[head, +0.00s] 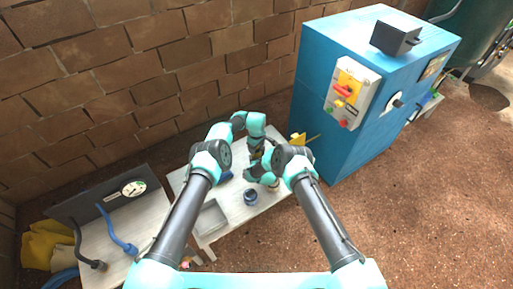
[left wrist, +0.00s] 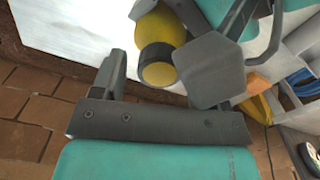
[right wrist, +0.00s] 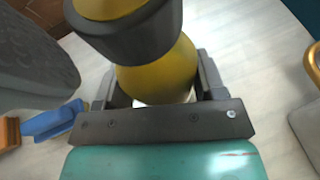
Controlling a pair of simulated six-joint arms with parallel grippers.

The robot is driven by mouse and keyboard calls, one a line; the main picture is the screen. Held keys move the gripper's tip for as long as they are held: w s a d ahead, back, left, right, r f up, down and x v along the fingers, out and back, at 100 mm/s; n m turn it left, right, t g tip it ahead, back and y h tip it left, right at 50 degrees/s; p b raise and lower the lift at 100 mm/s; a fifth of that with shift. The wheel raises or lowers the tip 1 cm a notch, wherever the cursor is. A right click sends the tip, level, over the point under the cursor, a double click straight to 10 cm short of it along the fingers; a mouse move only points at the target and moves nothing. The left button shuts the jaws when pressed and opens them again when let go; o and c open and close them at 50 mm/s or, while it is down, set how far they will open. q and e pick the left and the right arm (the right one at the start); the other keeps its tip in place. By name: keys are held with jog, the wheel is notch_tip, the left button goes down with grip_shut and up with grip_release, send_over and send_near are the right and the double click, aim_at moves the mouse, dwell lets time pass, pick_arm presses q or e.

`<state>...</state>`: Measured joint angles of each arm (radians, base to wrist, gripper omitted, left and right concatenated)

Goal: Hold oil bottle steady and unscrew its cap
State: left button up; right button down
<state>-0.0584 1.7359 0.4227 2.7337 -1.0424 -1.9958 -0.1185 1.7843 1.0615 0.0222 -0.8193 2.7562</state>
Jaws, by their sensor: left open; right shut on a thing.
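The oil bottle is yellow with a dark band and shows in the right wrist view (right wrist: 162,75). My right gripper (right wrist: 155,92) is shut around its yellow body. The bottle's yellow end and dark band show in the left wrist view (left wrist: 163,35). My left gripper (left wrist: 160,68) is open, with that end between or just before its fingers; I cannot tell whether they touch it. In the head view the bottle (head: 257,154) is small and partly hidden between my grippers above the table. I cannot clearly make out the cap.
The pale table (head: 240,213) carries a dark blue jar (head: 250,197), a grey tray (head: 210,218) and a blue item (head: 226,177). A yellow object (head: 298,139) lies at its far right edge. A tall blue cabinet (head: 340,110) stands close on the right, a brick wall behind.

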pick_arm(q)
jog(key=shift+r, duration=2.05)
jog(key=shift+r, duration=0.1)
jog(key=shift+c, duration=0.4)
jog(key=shift+r+m, duration=1.65)
jog(key=shift+m, duration=0.05)
jog(key=shift+f, duration=0.15)
jog(key=shift+f, duration=3.9)
jog(key=shift+c, duration=0.2)
